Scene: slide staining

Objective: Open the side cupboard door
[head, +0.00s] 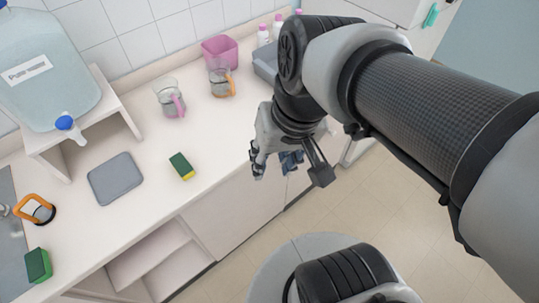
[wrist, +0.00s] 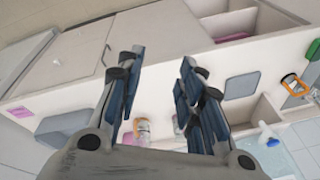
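The white counter (head: 215,150) has pale cupboard fronts below it. One closed door panel (head: 237,205) stands beside the open shelves in the head view. I cannot tell which panel is the side cupboard door. My gripper (head: 273,165) is by the counter's front edge, apart from the panels as far as I can see. Its blue-padded fingers stand apart and empty in the wrist view (wrist: 160,68).
Open shelves (head: 150,255) lie at the lower left. On the counter are a sponge (head: 182,166), a grey mat (head: 116,178), two jugs (head: 170,98) (head: 221,82), a pink bin (head: 220,50) and a water tank (head: 45,70) on a stand. The tiled floor (head: 345,205) in front is clear.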

